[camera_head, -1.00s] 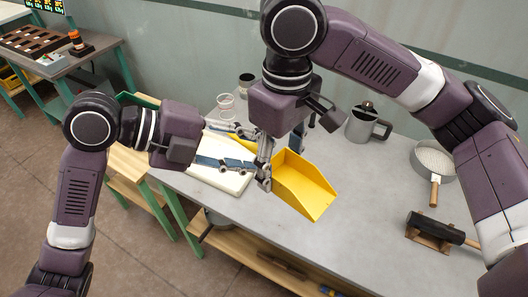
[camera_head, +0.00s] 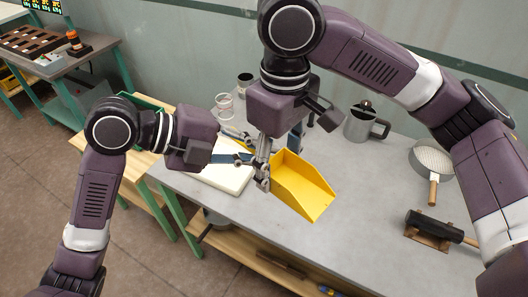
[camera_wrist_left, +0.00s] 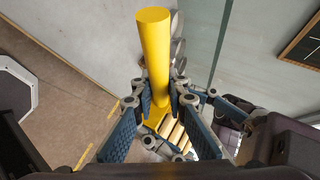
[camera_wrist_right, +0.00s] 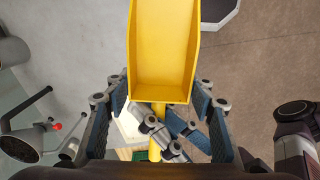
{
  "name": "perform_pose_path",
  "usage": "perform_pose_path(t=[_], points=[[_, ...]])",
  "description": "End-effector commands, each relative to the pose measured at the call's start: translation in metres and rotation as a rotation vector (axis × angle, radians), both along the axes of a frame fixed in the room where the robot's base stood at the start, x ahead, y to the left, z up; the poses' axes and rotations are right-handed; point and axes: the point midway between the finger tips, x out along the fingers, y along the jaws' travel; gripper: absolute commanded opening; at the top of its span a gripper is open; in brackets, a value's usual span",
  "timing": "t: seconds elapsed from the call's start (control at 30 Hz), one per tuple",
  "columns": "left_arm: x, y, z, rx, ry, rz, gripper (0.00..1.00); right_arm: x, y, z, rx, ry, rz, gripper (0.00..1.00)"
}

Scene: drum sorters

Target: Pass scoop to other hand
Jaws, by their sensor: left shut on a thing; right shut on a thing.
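The yellow scoop (camera_head: 302,187) is held above the workbench, its open tray toward the lower right. My left gripper (camera_head: 246,152) is shut on the scoop's handle; in the left wrist view the round yellow handle (camera_wrist_left: 154,50) stands up between its fingers. My right gripper (camera_head: 263,172) is shut on the scoop close to the tray; in the right wrist view the tray (camera_wrist_right: 163,55) extends beyond its fingers. The two grippers are very close together, and their fingers partly hide the handle in the head view.
On the grey workbench (camera_head: 355,215) are a white board (camera_head: 228,178) under the grippers, a metal jug (camera_head: 362,124), a sieve (camera_head: 433,160), a hammer (camera_head: 435,227) on a wooden rest and a cup (camera_head: 224,103). The bench's front middle is clear.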

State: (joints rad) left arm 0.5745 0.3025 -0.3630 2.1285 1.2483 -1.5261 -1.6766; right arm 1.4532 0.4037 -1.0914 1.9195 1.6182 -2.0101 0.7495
Motion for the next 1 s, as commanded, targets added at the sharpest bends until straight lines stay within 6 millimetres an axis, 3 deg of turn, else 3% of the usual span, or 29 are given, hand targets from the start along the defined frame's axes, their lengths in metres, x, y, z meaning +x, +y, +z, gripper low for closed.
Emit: perform_pose_path(t=[0.03,0.2,0.57,0.67,1.0], points=[[-0.006,-0.002,-0.002,0.002,0.007,-0.016,0.00,0.003,0.001,0.002,0.006,-0.011,-0.007,0.51],[-0.004,-0.002,-0.001,0.002,0.005,-0.012,0.00,0.003,0.000,0.002,0.004,-0.009,-0.007,0.70],[-0.002,-0.001,0.000,0.001,0.003,-0.006,0.00,0.002,0.000,0.005,0.001,-0.006,-0.005,0.70],[-0.002,-0.001,0.000,0.000,0.002,-0.005,0.00,0.002,0.000,0.016,0.001,-0.009,-0.005,0.70],[-0.001,0.000,0.000,0.001,0.002,-0.004,0.00,0.003,-0.001,0.083,0.002,-0.011,-0.006,0.70]])
